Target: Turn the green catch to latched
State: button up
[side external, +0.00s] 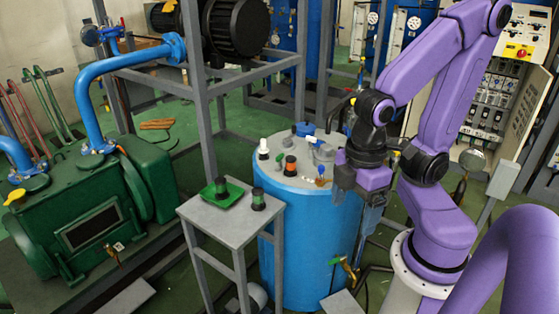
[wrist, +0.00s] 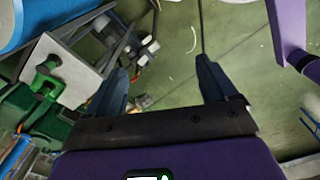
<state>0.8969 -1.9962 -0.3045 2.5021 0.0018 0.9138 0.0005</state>
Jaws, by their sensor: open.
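A green piece with a raised handle (wrist: 45,82), which looks like the green catch, sits on a pale grey plate (wrist: 72,58) at the left of the wrist view. I cannot tell whether it is latched. In the side view my gripper (side external: 370,217) hangs just right of the blue tank. The green piece lies left of my fingers, apart from them.
The blue tank (side external: 282,255) has several small fittings on top and a valve (side external: 346,267) low on its side. A green pump (side external: 85,220) stands further left.

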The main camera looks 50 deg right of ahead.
jog(key=c, duration=0.5)
jog(key=shift+w+a+r+m, duration=0.1)
jog(key=shift+w+a+m, duration=0.1)
jog(key=shift+w+m, duration=0.15)
jog(key=c, duration=0.5)
jog(key=w+m, duration=0.2)
jog(key=w, duration=0.2)
jog(key=w+a+r+m, duration=0.1)
jog(key=w+m, duration=0.2)
jog(key=w, duration=0.1)
jog(key=w+r+m, duration=0.1)
jog(key=w+m, duration=0.2)
jog(key=w, duration=0.2)
jog(key=shift+w+a+r, duration=0.1)
jog(key=shift+a+r, duration=0.15)
jog(key=shift+a, duration=0.1)
jog(key=shift+c, duration=0.9)
jog(key=w+d+m, duration=0.5)
jog(key=w+m, duration=0.2)
jog(key=w, duration=0.5)
jog(key=m, duration=1.5)
send_over(280, 155)
notch_tip(280, 155, down, 3)
notch_tip(280, 155, down, 17)
jog(key=shift+r, duration=0.2)
grip_shut()
